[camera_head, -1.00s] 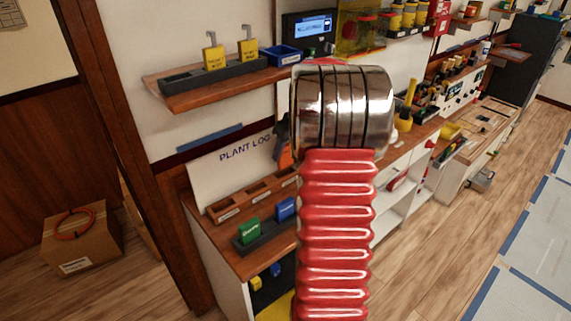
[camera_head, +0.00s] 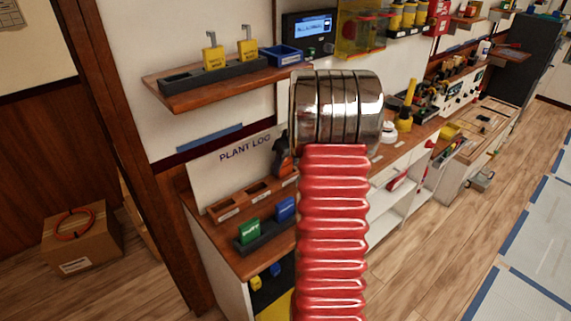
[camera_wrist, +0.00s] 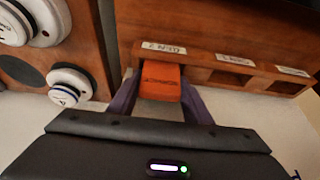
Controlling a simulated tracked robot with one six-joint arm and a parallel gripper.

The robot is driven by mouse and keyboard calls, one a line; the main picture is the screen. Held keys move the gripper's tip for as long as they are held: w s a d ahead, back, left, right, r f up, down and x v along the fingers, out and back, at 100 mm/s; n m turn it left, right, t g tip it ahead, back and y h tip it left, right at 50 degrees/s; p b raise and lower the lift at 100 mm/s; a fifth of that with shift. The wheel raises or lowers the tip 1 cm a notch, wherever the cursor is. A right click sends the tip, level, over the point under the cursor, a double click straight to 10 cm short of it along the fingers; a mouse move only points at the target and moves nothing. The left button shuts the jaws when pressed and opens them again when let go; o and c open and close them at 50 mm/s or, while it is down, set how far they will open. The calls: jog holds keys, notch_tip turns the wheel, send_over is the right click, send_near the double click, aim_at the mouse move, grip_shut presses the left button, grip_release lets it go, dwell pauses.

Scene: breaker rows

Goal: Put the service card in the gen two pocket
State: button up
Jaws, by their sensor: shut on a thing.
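In the wrist view, my gripper (camera_wrist: 160,88) is shut on the orange service card (camera_wrist: 160,78), with a purple finger on each side of it. The card's far end is at the wooden pocket rack (camera_wrist: 200,62), right by the label that reads GEN 2 upside down. I cannot tell how far it is inside that pocket. In the head view the rack (camera_head: 222,207) stands on the wooden counter below the PLANT LOG board, partly hidden by my red arm.
Two more labelled pockets lie right of the card in the wrist view. White round fittings (camera_wrist: 70,85) on a wooden panel are close on the left. A dark holder (camera_head: 262,237) with a green block and a blue block sits in front of the rack.

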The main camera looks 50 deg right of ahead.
jog(key=o, duration=1.1)
jog(key=shift+c, duration=0.2)
jog(key=v, duration=1.2)
